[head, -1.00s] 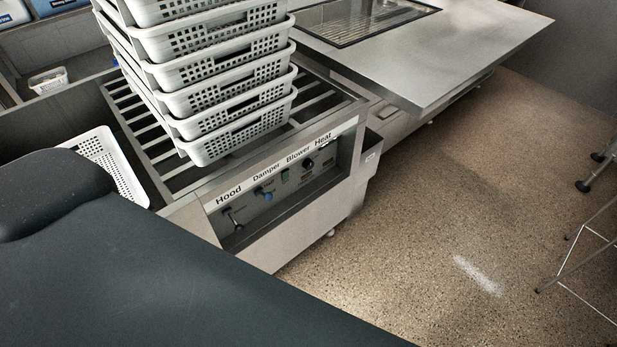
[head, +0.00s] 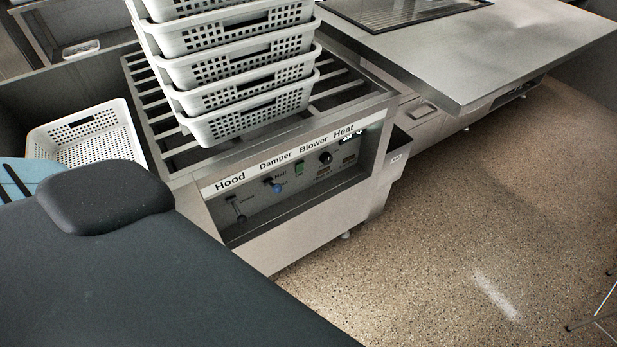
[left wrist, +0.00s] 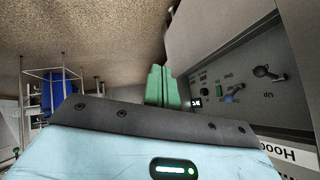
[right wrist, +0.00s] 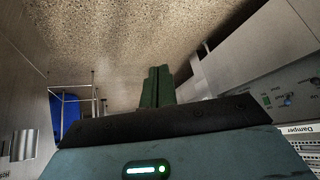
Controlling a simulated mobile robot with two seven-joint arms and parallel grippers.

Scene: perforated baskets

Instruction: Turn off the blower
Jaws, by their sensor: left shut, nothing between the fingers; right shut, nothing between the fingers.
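The control panel (head: 290,190) is on the front of the steel machine, with Hood, Damper, Blower and Heat labels. The blower switch (head: 299,168) is a small green rocker between the blue damper knob (head: 277,187) and the black heat knob (head: 325,157). My left gripper (left wrist: 160,86) is shut and empty; the panel shows upside down to its right in the left wrist view. My right gripper (right wrist: 157,87) is shut and empty; the green blower switch (right wrist: 266,101) shows far right in the right wrist view. Neither gripper touches the panel. Neither gripper's fingers show in the head view.
A stack of white perforated baskets (head: 240,75) stands on the slatted top above the panel. Another white basket (head: 92,130) sits left. A steel counter (head: 470,50) juts out at the right. The speckled floor (head: 430,240) before the panel is clear.

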